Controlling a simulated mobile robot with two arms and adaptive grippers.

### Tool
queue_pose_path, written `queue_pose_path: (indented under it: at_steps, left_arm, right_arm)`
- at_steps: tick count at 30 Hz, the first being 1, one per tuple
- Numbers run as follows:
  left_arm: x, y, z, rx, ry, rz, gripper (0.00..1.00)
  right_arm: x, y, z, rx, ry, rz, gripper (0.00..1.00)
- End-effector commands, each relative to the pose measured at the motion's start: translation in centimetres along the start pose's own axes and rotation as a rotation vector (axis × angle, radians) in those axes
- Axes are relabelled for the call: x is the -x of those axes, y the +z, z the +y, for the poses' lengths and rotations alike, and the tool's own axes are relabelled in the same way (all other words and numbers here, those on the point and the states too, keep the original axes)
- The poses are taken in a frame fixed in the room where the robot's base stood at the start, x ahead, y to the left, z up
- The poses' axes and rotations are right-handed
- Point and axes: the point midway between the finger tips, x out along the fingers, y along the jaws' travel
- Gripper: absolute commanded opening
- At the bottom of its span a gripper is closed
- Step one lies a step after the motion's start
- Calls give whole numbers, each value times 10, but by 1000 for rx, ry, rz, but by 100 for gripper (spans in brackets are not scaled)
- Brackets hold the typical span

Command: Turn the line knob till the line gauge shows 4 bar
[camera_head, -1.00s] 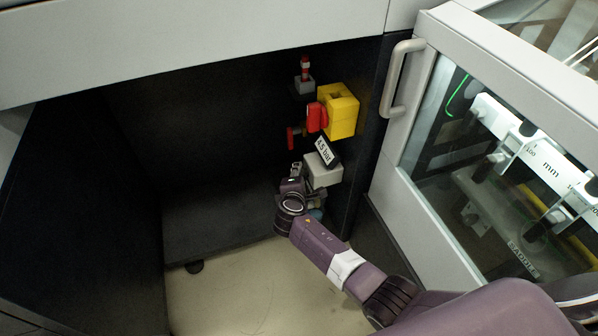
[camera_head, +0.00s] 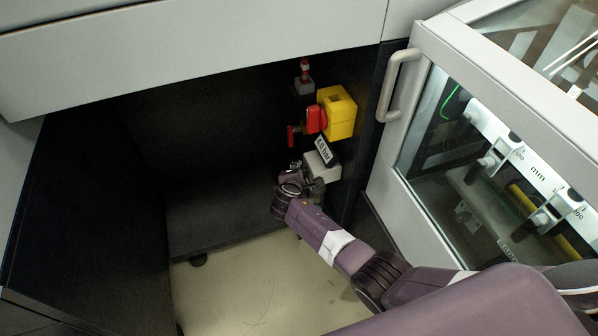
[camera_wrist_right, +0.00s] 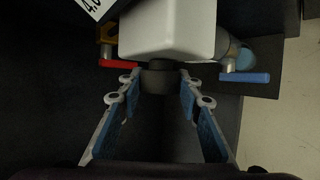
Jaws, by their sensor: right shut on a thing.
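The line knob (camera_wrist_right: 158,80) is a dark round knob under the white regulator body (camera_wrist_right: 167,32) in the right wrist view. My right gripper (camera_wrist_right: 158,92) has its two blue-padded fingers on either side of the knob, shut on it. In the head view the gripper (camera_head: 298,180) is at the white body (camera_head: 321,168) and hides the knob. The line gauge display (camera_head: 324,150) on top is small and appears to read 4.0 bar. Its corner in the wrist view (camera_wrist_right: 92,5) shows a cut-off "4.0". My left gripper is in neither view.
Above the gauge are a yellow box (camera_head: 342,116) with a red rotary switch (camera_head: 315,119), and a red lever (camera_head: 291,136). A blue handle (camera_wrist_right: 245,77) sits right of the knob in the wrist view. A glazed door with a grey handle (camera_head: 397,85) stands at the right.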

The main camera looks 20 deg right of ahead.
Motion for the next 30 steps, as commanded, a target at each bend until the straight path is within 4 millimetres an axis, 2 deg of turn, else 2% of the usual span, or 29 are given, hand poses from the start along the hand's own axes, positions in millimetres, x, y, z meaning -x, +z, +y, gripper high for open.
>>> queue_pose_path:
  at_steps: [14,15,19,30]
  left_arm:
    - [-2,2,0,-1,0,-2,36]
    - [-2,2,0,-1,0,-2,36]
    - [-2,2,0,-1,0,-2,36]
    - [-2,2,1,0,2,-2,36]
  right_arm:
    - [0,-1,-2,1,-7,2,8]
    - [0,-1,-2,1,-7,2,36]
    - [0,-1,-2,1,-6,1,50]
    - [2,0,0,1,-3,1,51]
